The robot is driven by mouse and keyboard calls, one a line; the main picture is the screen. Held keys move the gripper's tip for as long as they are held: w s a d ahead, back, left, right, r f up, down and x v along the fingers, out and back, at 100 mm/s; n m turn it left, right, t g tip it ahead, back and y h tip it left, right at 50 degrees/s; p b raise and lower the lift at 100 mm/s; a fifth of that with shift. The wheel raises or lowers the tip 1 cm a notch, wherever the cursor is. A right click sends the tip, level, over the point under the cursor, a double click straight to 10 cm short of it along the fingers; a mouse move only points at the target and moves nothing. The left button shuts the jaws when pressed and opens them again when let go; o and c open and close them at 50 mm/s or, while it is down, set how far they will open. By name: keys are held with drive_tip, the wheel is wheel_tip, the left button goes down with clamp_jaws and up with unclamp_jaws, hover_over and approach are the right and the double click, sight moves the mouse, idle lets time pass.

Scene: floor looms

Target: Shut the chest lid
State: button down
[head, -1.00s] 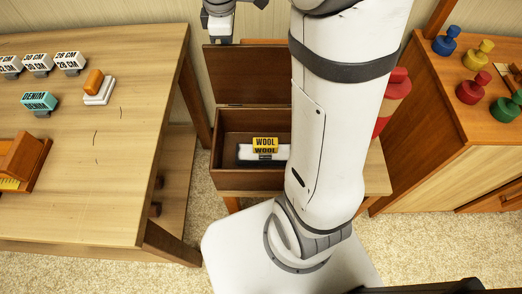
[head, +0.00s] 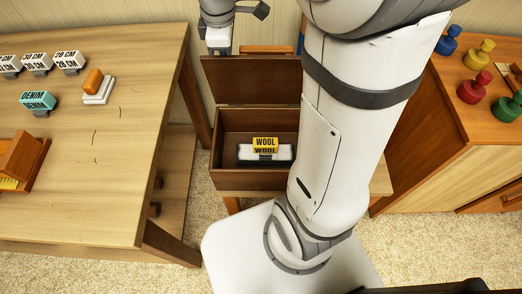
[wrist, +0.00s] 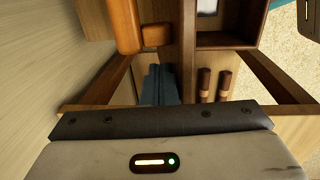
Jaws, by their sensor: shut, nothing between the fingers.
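The brown wooden chest (head: 232,180) stands open, with its lid (head: 250,80) raised at the back. An orange-brown bar (head: 267,48) shows just behind the lid's top edge. My gripper (head: 218,50) is shut and empty, at the lid's top left corner in the head view; I cannot tell whether it touches the lid. The wrist view shows part of the open chest (wrist: 232,40) at the top and an orange-brown block (wrist: 125,25) left of it; my fingertips are not visible there.
A wooden table (head: 110,190) with labelled blocks and a stamp (head: 97,88) stands left of the chest. A wooden cabinet (head: 440,150) with coloured knobbed pieces stands at the right. My arm crosses in front of the chest's right side.

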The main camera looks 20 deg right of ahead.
sight(225, 70)
drive_tip(key=shift+s+a+f+b, duration=0.1)
drive_tip(key=shift+s+a+f, duration=0.1)
drive_tip(key=shift+s, duration=0.35)
drive_tip(key=shift+s+a+f+b, duration=0.15)
drive_tip(key=shift+s+a, duration=0.1)
drive_tip(key=shift+s, duration=0.25)
drive_tip(key=shift+s+a+f+b, duration=0.1)
drive_tip(key=shift+s+a+f, duration=0.1)
drive_tip(key=shift+s, duration=0.35)
drive_tip(key=shift+s+f, duration=0.1)
drive_tip(key=shift+s+a+f+b, duration=0.15)
drive_tip(key=shift+s+a+f, duration=0.1)
drive_tip(key=shift+s, duration=0.2)
drive_tip(key=shift+s+a+f+b, duration=0.2)
drive_tip(key=shift+s, duration=0.3)
drive_tip(key=shift+s+a+f+b, duration=0.15)
drive_tip(key=shift+s+a+f, duration=0.1)
drive_tip(key=shift+s, duration=0.2)
drive_tip(key=s+f, duration=0.1)
drive_tip(key=s+a+f+b, duration=0.1)
drive_tip(key=shift+s, duration=0.35)
